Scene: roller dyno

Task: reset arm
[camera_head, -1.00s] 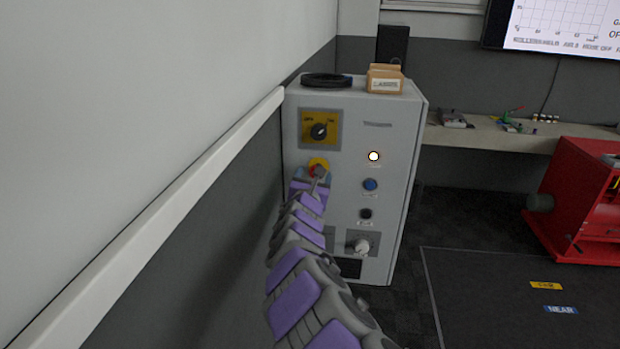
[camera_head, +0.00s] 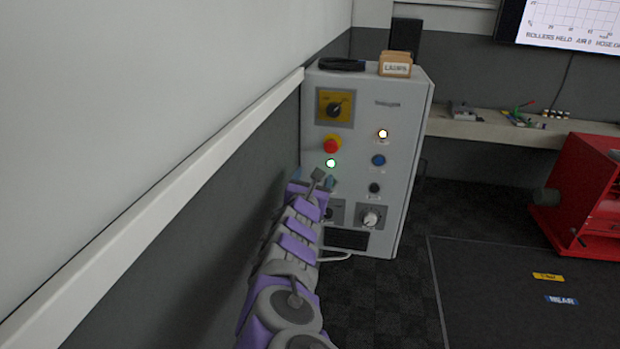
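My arm, purple and grey, reaches forward from the bottom of the picture along the wall. My gripper (camera_head: 321,181) is at its far end, in front of the lower left of the control cabinet (camera_head: 404,166). It is too small for me to tell whether its fingers are apart.
A cardboard box (camera_head: 396,64) and a black coil (camera_head: 342,64) lie on the cabinet. The wall with a white rail (camera_head: 190,165) runs close on the left. A bench (camera_head: 480,128) with small items, a red machine (camera_head: 590,195) and a dark floor plate (camera_head: 490,310) are on the right.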

